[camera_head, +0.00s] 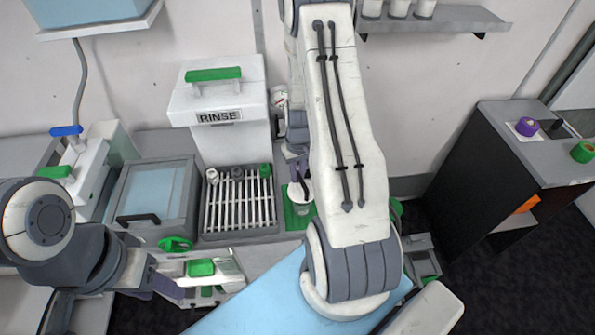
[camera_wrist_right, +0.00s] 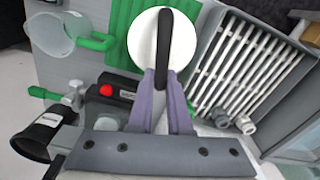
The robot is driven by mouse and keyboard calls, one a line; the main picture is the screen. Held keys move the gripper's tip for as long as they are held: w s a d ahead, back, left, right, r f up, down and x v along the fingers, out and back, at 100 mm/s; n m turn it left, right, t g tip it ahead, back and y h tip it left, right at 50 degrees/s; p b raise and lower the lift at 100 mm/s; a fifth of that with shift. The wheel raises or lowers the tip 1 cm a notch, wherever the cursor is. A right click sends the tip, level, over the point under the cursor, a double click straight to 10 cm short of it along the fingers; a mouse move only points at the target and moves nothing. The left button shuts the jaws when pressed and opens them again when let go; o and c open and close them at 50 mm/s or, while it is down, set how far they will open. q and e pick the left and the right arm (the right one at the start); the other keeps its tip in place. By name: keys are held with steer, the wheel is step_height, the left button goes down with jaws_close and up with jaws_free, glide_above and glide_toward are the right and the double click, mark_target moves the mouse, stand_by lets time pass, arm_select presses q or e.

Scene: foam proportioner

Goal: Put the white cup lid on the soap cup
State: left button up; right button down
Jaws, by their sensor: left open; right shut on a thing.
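The white cup lid (camera_wrist_right: 145,40) is a round disc with a black handle. My right gripper (camera_wrist_right: 163,82) is shut on that handle with its purple fingers. In the head view the lid (camera_head: 294,193) shows beside my right arm, and the right gripper (camera_head: 297,168) is partly hidden. A greyish cup (camera_head: 302,209), apparently the soap cup, shows just below the lid on a green mat. I cannot tell whether the lid touches it. In the wrist view the lid hides whatever is under it. My left gripper (camera_head: 167,287) is open at the lower left, away from the cup.
A slatted drying rack (camera_head: 238,203) stands just left of the green mat (camera_head: 292,219). The white RINSE tank (camera_head: 219,100) is behind it. A translucent cup (camera_wrist_right: 58,38) with a green holder (camera_wrist_right: 95,42) is at the wrist view's left. A dark cabinet (camera_head: 485,175) stands far right.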

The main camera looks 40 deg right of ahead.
steer(key=shift+f+b, duration=0.35)
steer(key=shift+f, duration=0.45)
steer(key=shift+s+f+b, duration=0.1)
steer(key=shift+f+b, duration=0.4)
steer(key=shift+f, duration=0.1)
stand_by(0.8)
steer(key=c, duration=1.1)
jaws_free()
steer(key=shift+c, duration=0.2)
steer(key=shift+r, duration=0.15)
steer(key=shift+s+r+p, duration=0.15)
steer(key=shift+r+p, duration=4.3)
steer(key=shift+r, duration=1)
